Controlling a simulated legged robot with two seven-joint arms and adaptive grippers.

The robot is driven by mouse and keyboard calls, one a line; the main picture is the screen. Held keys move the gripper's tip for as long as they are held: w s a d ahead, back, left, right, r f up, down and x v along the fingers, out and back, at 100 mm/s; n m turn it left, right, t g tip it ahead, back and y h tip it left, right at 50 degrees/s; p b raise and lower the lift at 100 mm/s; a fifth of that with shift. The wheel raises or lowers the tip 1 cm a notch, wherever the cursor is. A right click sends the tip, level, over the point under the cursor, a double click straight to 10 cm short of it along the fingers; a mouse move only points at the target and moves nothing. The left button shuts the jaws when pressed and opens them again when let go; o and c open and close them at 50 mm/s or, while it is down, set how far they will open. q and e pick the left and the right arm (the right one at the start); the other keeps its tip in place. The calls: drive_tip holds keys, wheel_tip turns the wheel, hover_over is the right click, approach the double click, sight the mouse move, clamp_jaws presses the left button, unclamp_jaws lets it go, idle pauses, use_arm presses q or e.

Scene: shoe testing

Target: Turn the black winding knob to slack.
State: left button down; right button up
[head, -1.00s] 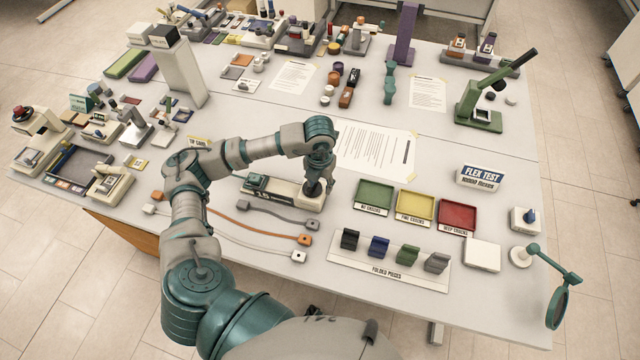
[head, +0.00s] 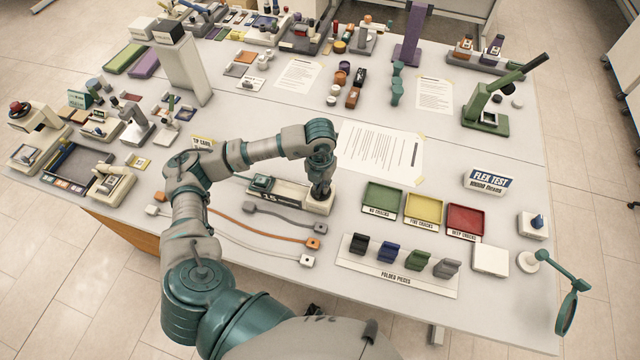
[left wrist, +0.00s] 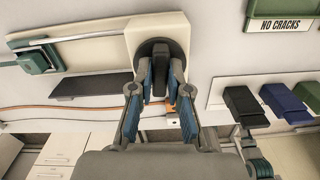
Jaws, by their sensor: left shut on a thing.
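A long cream device (head: 290,192) with a green clamp block (head: 262,184) at its left end lies on the table near the middle. Its black winding knob (left wrist: 161,50) shows in the left wrist view, on a round dark base at the device's right end. In the head view my gripper hides the knob. My left gripper (head: 320,192) points down over that end. In the left wrist view its blue-padded fingers (left wrist: 160,80) stand on both sides of the knob, shut on it.
Grey, orange and white straps (head: 268,228) lie in front of the device. A rack of folded pieces (head: 400,278) stands to the right. Green, yellow and red trays (head: 464,222) lie behind it. A paper sheet (head: 380,150) lies behind the device.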

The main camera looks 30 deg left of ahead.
sight(321, 186)
use_arm(q)
drive_tip(key=shift+s+f+n, duration=0.15)
drive_tip(key=shift+f+n, duration=0.25)
drive_tip(key=shift+n, duration=0.2)
drive_tip(key=shift+d, duration=0.1)
drive_tip(key=shift+r, duration=0.1)
drive_tip(key=c, duration=1.1)
unclamp_jaws()
drive_tip(key=shift+r, duration=0.3)
wheel_tip(321, 186, up, 11)
drive_tip(key=shift+r, duration=0.2)
use_arm(e)
drive_tip(key=shift+a+f, duration=0.4)
drive_tip(key=shift+a, duration=0.4)
use_arm(q)
drive_tip(key=shift+w, duration=0.2)
